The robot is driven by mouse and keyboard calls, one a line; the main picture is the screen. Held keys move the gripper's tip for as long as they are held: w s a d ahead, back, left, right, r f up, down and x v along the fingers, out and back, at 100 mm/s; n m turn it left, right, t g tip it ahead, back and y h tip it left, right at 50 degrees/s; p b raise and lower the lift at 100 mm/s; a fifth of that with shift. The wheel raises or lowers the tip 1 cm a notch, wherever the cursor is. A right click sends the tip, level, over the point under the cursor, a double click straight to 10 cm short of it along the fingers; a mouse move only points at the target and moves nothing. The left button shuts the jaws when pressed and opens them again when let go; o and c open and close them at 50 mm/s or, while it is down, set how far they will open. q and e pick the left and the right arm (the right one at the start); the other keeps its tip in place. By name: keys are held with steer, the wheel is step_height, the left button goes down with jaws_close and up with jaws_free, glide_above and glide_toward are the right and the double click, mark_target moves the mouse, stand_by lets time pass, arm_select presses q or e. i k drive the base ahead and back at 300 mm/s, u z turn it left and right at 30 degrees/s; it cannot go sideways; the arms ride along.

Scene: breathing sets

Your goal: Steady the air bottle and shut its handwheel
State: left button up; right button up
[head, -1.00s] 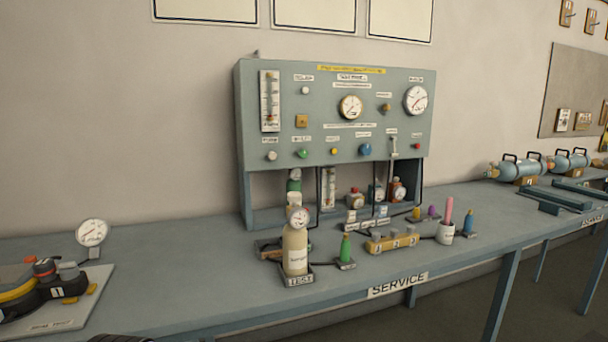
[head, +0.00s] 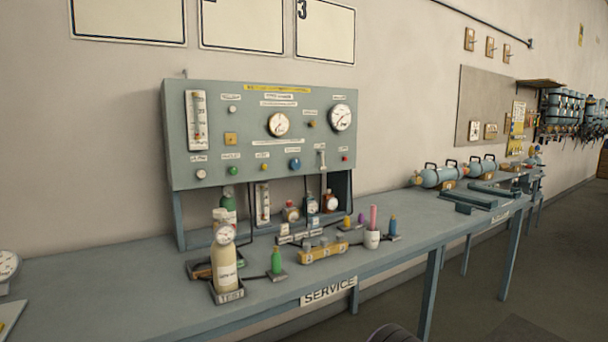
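A cream bottle (head: 226,268) with a round gauge at its top stands upright in a holder marked TEST on the service bench (head: 110,290). Blue-grey cylinders with dark handles (head: 440,176) lie on their sides farther right along the benches. I cannot tell which of these is the air bottle. No handwheel can be made out clearly at this size. Neither of my grippers shows. A dark rounded piece (head: 393,335) at the bottom edge is too cut off to identify.
A grey-green test panel (head: 262,135) with gauges and knobs stands at the back of the bench. A small green bottle (head: 276,262), a yellow numbered block (head: 322,252) and a white cup (head: 372,239) stand before it. More cylinders (head: 568,112) hang far right. The floor at right is open.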

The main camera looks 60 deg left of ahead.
mark_target(219, 214)
steer(key=z, duration=0.4)
steer(key=k, duration=0.95)
steer(key=u, duration=1.25)
